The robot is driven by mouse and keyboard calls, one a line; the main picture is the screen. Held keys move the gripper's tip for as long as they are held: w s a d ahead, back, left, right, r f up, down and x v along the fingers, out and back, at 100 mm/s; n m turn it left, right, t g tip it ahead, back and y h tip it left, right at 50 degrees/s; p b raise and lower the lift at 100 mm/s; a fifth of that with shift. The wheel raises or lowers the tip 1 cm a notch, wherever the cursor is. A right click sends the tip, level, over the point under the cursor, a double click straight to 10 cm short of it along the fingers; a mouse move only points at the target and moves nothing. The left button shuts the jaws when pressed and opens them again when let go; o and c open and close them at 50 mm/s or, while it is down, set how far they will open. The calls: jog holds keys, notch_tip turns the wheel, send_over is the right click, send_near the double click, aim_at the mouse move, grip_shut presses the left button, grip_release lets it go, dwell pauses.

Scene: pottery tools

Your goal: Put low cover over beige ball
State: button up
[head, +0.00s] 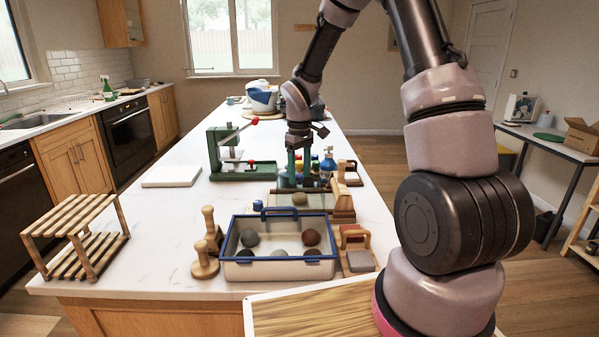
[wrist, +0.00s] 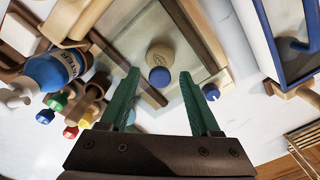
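The beige ball (head: 300,199) sits on a framed, glassy panel behind the blue-rimmed tray. In the wrist view the ball (wrist: 162,54) lies beyond my fingertips, near the middle of the panel. A round blue knob-like piece (wrist: 160,76) overlaps the ball's lower edge, midway between my fingertips. I cannot tell what it is fixed to, and I cannot clearly make out the low cover. My gripper (head: 292,178) has green fingers and points down over the panel. In the wrist view its fingers (wrist: 160,77) are apart, with gaps on both sides of the blue piece.
The blue-rimmed tray (head: 279,270) holds several balls. A blue bottle (head: 327,168) and wooden tools crowd the panel's right side. A green press (head: 228,165) stands to the left, with a white slab (head: 171,177) and a slatted rack (head: 60,222) further left. Counter between them is clear.

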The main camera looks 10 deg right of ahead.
jog(key=shift+r, duration=0.1)
notch_tip(320, 180, up, 12)
jog(key=s+d+r+m+t+y, duration=0.1)
jog(key=s+d+r+m+t, duration=0.2)
jog(key=s+r+m, duration=0.2)
jog(key=s+d+r+m+t+y, duration=0.1)
jog(key=s+r+m+t, duration=0.3)
jog(key=s+r, duration=0.7)
jog(key=s+d+m, duration=0.1)
jog(key=s+m, duration=0.1)
jog(key=s, duration=0.6)
jog(key=shift+d, duration=0.4)
